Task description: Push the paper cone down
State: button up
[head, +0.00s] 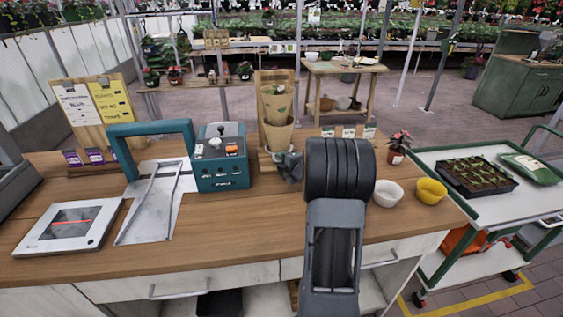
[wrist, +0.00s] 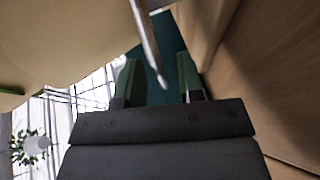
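Tan paper cones (head: 277,131) are held one above another on an upright wooden stand (head: 287,76) on the counter. My gripper (head: 288,163) is low in front of the stand, just below the lowest cone; my dark wrist hides part of it. In the wrist view, a large cream curved surface, apparently the paper cone (wrist: 65,40), fills the upper left, close to my gripper (wrist: 158,75). A thin grey strip (wrist: 146,45) hangs beside the cream surface. I cannot tell whether a finger touches the cone.
A teal box with knobs (head: 221,156) stands left of the cones, beside a teal-handled metal device (head: 155,203). A white bowl (head: 387,192), a yellow bowl (head: 431,190) and a potted red plant (head: 398,146) are at the right. The counter front (head: 240,235) is clear.

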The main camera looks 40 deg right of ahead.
jog(key=v, duration=1.3)
jog(key=shift+s+b, duration=0.4)
